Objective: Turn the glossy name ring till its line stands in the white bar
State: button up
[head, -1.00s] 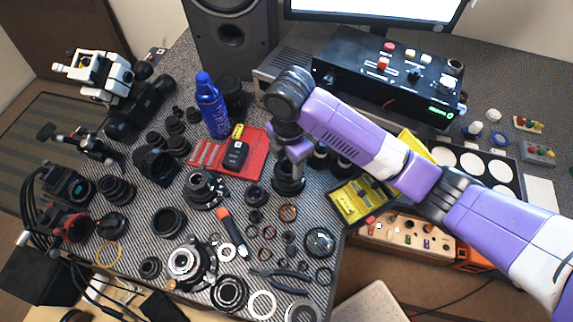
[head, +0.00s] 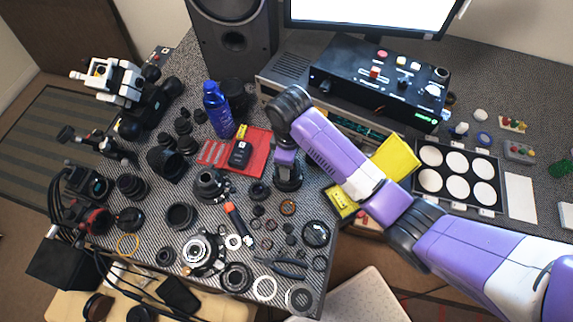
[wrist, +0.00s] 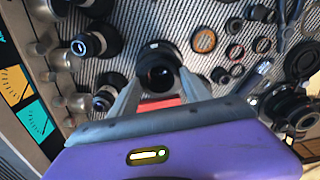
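A black lens (head: 288,182) stands upright on the grey woven mat near its right edge. Its dark glossy round front shows in the wrist view (wrist: 160,72). My gripper (head: 287,165) points down over this lens. In the wrist view my gripper (wrist: 159,78) has its two grey fingers apart, one on each side of the lens. I cannot tell whether they touch it. The name ring's line and the white bar cannot be made out; the hand and fingers cover part of the lens.
A red mat (head: 255,160) and a blue bottle (head: 219,112) are to the left. Several loose rings and a dark glass disc (head: 316,234) lie in front. A yellow box (head: 341,202) stands to the right. A black control box (head: 375,82) is behind.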

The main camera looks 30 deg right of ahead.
jog(key=o, duration=0.4)
notch_tip(320, 180, up, 8)
jog(key=shift+f+b, duration=0.15)
jog(key=shift+b, duration=0.3)
jog(key=shift+w, duration=0.1)
